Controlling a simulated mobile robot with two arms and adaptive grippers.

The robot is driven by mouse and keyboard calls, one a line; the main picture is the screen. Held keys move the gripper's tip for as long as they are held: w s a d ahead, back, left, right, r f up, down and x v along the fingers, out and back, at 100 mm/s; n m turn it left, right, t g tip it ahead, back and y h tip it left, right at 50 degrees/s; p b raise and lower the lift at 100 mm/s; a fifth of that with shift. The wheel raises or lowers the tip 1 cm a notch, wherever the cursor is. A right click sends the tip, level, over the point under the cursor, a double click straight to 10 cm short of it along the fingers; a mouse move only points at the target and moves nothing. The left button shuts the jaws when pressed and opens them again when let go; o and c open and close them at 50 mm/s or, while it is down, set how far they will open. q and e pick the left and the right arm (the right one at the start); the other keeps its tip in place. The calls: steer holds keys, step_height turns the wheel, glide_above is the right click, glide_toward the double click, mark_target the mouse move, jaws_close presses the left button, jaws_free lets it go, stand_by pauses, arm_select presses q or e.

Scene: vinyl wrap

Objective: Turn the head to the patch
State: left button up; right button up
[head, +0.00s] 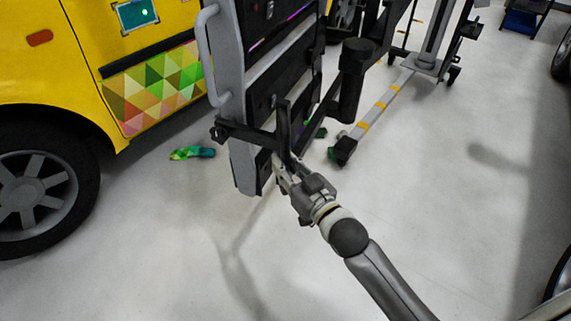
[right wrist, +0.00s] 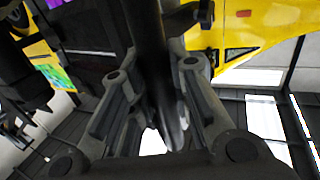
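A patch of coloured triangles (head: 158,90) in green, orange and red lies on the lower side of the yellow vehicle (head: 60,75), in the upper left of the head view. A small dark teal rectangle with a bright dot (head: 136,14) sits above it, cut close to the top edge. I cannot tell which of the two is the patch meant. My right gripper (head: 283,168) is at the black upright handle (head: 283,125) of a tall grey and black cart. In the right wrist view its fingers (right wrist: 152,85) close around that dark bar. My left gripper is not in view.
The cart (head: 243,160) stands between my right arm and the vehicle's right part. A crumpled green and blue piece (head: 192,153) lies on the floor by the vehicle. A wheeled stand (head: 425,62) is at the back right. The pale floor (head: 440,190) at right is clear.

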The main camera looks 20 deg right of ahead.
jaws_close()
steer(key=shift+s+d+p, duration=1)
steer(key=shift+s+d, duration=0.15)
steer(key=shift+d, duration=0.1)
steer(key=o, duration=0.8)
jaws_free()
steer(key=shift+a, duration=0.1)
steer(key=v, duration=1.2)
